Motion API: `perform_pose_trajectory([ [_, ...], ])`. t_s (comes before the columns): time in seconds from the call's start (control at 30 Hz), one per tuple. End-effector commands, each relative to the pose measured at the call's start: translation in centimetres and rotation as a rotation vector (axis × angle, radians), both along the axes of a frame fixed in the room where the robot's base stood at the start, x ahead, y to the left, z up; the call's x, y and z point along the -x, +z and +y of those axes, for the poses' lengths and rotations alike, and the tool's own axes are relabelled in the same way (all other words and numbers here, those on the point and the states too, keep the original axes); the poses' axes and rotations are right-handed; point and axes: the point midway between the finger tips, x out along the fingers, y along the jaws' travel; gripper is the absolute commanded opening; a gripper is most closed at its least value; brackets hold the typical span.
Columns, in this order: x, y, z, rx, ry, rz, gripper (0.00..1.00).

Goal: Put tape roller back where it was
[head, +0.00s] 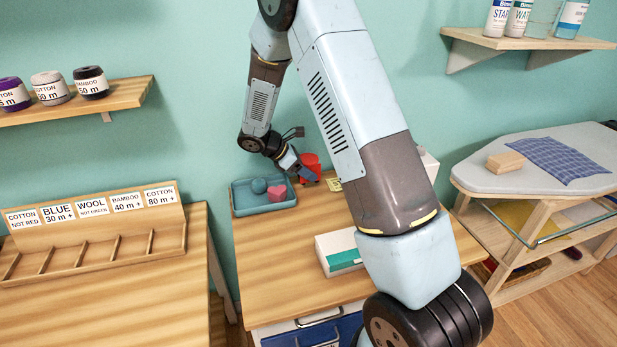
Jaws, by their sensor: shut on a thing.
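My gripper (304,176) is small and far off in the head view, low over the back of the middle table, at the right end of a blue tray (246,206). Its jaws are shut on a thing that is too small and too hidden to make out. A red round object (311,161) shows right behind the fingertips; I cannot tell whether they touch. I cannot identify the tape roller for certain. The tray holds a teal ball (259,185) and a pink heart-shaped piece (277,193).
A white and teal box (339,251) lies on the middle table (280,262), partly beside my arm. A compartment rack (95,240) stands on the left table. An ironing board (540,175) with cloth and a wooden block (505,162) is at right. The table's front left is clear.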

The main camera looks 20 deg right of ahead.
Motion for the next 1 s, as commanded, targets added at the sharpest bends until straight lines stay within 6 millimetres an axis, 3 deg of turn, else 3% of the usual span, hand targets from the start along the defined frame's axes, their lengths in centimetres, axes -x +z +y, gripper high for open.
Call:
perform_pose_trajectory([
  [0.23, -0.2, -3.0, 0.0, 0.001, 0.000, 0.003, 0.21],
  [0.6, -0.2, -3.5, -0.1, 0.000, -0.001, 0.001, 0.21],
  [0.63, -0.2, -3.5, -0.1, 0.000, -0.001, 0.001, 0.65],
  [0.9, -0.2, -3.5, -0.1, 0.000, -0.001, 0.000, 0.89],
  [1.0, -0.2, -3.5, -0.1, 0.000, -0.002, 0.001, 0.89],
])
